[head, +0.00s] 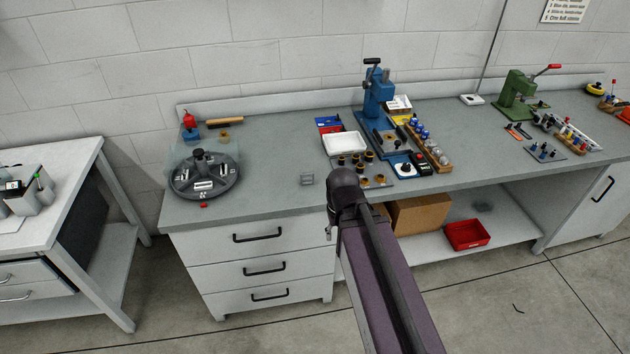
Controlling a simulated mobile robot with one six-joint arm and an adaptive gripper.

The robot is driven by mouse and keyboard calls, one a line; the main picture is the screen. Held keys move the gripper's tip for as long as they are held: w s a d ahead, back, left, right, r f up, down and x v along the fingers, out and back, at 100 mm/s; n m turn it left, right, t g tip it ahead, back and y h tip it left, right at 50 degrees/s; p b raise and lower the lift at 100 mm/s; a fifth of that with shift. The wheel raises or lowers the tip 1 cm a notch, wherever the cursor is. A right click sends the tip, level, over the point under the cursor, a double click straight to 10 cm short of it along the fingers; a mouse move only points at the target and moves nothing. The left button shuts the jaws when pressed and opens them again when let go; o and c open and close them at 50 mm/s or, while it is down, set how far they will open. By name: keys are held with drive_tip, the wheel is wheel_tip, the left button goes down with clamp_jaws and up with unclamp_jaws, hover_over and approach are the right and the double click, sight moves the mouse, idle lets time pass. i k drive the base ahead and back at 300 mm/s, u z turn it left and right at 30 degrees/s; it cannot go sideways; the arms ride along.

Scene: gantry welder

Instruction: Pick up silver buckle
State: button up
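A small silver frame-shaped piece, which looks like the silver buckle (306,178), lies on the grey workbench top (265,190) near its front edge. It is just left of the dark rounded joint of my arm, with a small gap between them in the picture. My arm rises from the bottom of the view, and its joint covers part of the bench front. My gripper does not show, so its state and distance from the buckle are hidden.
A round dark turntable (205,182) stands left of the buckle. A white tray (344,143), blue press (377,95) and several small parts are behind and right. A green press (516,95) stands farther right. Bench around the buckle is mostly clear.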

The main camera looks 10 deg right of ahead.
sight(312, 178)
drive_tip(key=u, duration=0.1)
drive_tip(key=i, duration=0.95)
drive_tip(key=z, duration=0.05)
